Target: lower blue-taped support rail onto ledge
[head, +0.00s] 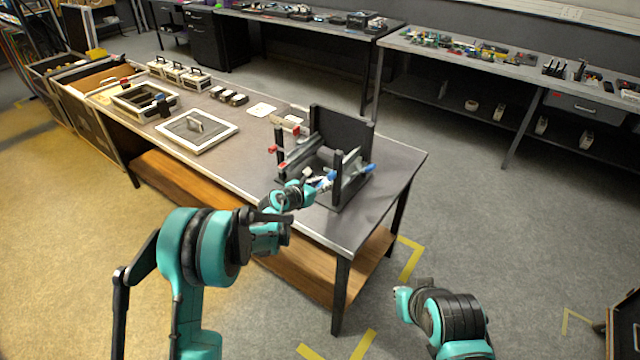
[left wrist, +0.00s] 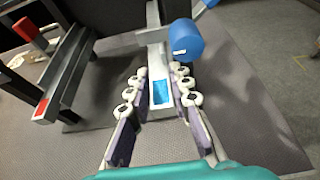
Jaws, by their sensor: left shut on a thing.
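The blue-taped support rail (left wrist: 158,65) is a grey metal bar with a blue patch near its close end. My left gripper (left wrist: 161,98) is shut on that end, its fingers on both sides of the bar. In the head view my left gripper (head: 318,184) is at the front of a black stand (head: 345,128) on the table. A blue cylinder (left wrist: 184,40) lies at the bar's right, past the fingertips.
A red-ended rail (left wrist: 62,75) is left of the held one. The stand is near the right end of the grey table (head: 400,165). A framed panel (head: 197,131), cases (head: 180,72) and small boxes (head: 229,96) lie farther left.

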